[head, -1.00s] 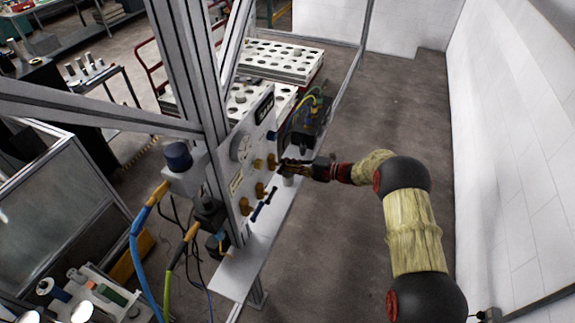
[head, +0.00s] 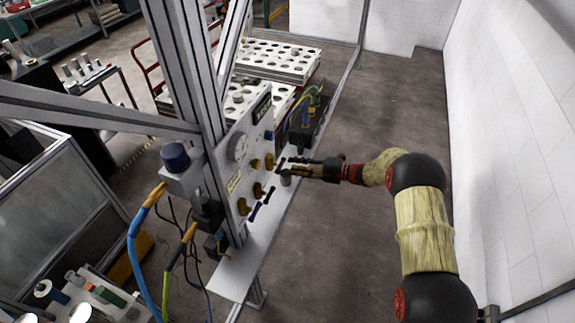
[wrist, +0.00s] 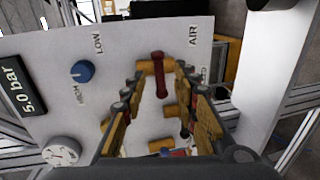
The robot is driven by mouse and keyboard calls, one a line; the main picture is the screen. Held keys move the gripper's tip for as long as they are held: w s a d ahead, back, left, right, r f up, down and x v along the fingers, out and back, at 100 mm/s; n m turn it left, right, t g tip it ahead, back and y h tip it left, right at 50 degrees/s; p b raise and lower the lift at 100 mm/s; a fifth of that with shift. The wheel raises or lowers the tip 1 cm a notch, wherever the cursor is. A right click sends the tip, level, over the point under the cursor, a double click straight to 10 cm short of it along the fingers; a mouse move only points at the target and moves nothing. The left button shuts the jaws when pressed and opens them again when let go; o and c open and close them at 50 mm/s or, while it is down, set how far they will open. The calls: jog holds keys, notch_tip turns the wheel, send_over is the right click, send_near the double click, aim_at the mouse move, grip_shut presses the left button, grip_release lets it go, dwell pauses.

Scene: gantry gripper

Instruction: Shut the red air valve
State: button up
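The red air valve handle (wrist: 161,76) shows in the wrist view, near the AIR lettering on the white panel (wrist: 125,40). It stands upright in that picture, across its brass body (wrist: 143,67). My gripper (wrist: 160,74) is open, with one finger on each side of the handle and visible gaps between. In the head view my gripper (head: 281,165) is just right of the panel (head: 236,177), beside the upper brass fittings. I cannot make out the red handle there. How deep the fingertips reach around the handle is unclear.
A blue knob (wrist: 82,71), a gauge (wrist: 62,151) and a 5.0 bar display (wrist: 24,88) are on the panel. A ledge (head: 240,268) runs below. Floor (head: 350,230) to the right is open.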

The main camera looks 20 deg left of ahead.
jog(key=v, duration=0.7)
jog(key=shift+d, duration=0.2)
